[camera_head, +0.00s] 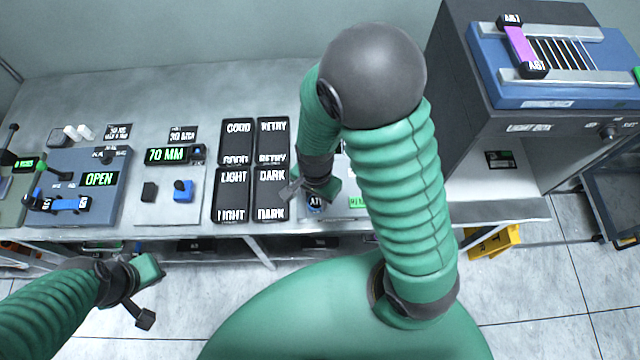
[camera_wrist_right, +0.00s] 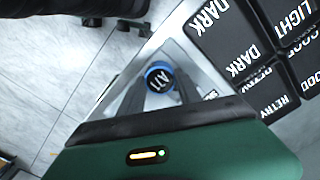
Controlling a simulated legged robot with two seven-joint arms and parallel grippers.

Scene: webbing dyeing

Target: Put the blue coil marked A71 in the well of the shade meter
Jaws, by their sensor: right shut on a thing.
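The blue coil marked A71 (camera_head: 315,203) is between the fingers of my right gripper (camera_head: 312,190), over the front part of the bench right of the DARK tray. In the right wrist view the coil (camera_wrist_right: 158,78) shows its black label face and blue rim, with the gripper shut on it. A pale device with a green display (camera_head: 356,202) shows beside it, mostly hidden by my right arm; it may be the shade meter, but I cannot see its well clearly. My left gripper (camera_head: 147,293) is open and empty in front of the bench's left part.
Black trays marked GOOD (camera_head: 237,140), RETRY (camera_head: 273,140), LIGHT (camera_head: 232,195) and DARK (camera_head: 272,195) stand left of the coil. Further left are a 70 MM gauge (camera_head: 168,155) and an OPEN device (camera_head: 98,180).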

